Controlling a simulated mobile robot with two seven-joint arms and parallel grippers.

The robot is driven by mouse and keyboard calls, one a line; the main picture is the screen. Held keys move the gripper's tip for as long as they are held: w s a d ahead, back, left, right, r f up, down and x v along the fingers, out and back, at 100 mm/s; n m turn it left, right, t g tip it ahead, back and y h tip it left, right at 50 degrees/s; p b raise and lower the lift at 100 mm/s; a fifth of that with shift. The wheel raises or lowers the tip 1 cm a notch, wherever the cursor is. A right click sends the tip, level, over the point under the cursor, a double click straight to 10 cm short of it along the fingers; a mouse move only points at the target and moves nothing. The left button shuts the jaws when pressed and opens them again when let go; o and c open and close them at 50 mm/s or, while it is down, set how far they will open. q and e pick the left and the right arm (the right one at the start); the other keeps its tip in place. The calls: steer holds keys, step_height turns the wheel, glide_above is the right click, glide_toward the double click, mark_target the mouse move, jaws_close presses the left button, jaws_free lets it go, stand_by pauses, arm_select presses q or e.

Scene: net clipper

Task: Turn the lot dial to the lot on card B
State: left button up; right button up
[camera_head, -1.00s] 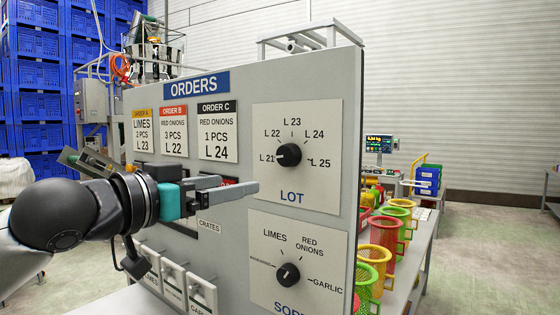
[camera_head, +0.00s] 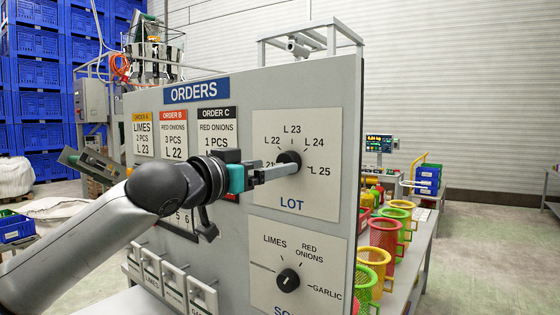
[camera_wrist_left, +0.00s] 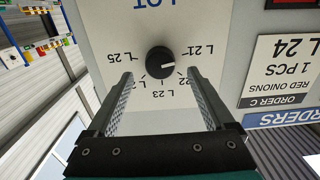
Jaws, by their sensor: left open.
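The lot dial is a black round knob (camera_head: 289,158) on a white plate (camera_head: 262,125) marked L 21 to L 25. In the left wrist view the knob (camera_wrist_left: 159,60) has its white mark toward the L 21 side. Card B (camera_head: 173,130) is headed in red and reads red onions, 3 PCS, L 22. My left gripper (camera_head: 290,169) is open in front of the dial. In the left wrist view its fingertips (camera_wrist_left: 160,73) stand on either side of the knob, with gaps; contact does not show. My right gripper is not in view.
Below the lot plate is a second dial (camera_head: 288,280) with limes, red onions and garlic. Card A (camera_head: 143,134) and card C (camera_head: 217,128) flank card B. Coloured net baskets (camera_head: 384,236) stand on a table to the right of the board.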

mark_target(284, 162)
arm_select(q)
steer(key=shift+p+x, duration=0.3)
steer(key=shift+x, duration=1.65)
steer(key=shift+c, duration=0.4)
steer(key=c, duration=1.3)
steer(key=shift+r+m+p, duration=0.1)
steer(key=shift+m+p, duration=0.5)
steer(key=shift+p, duration=0.4)
steer(key=m+p, duration=0.5)
steer(key=p, duration=0.2)
steer(key=shift+m, duration=0.3)
steer(key=shift+m+p, duration=1.25)
steer(key=shift+m, duration=0.25)
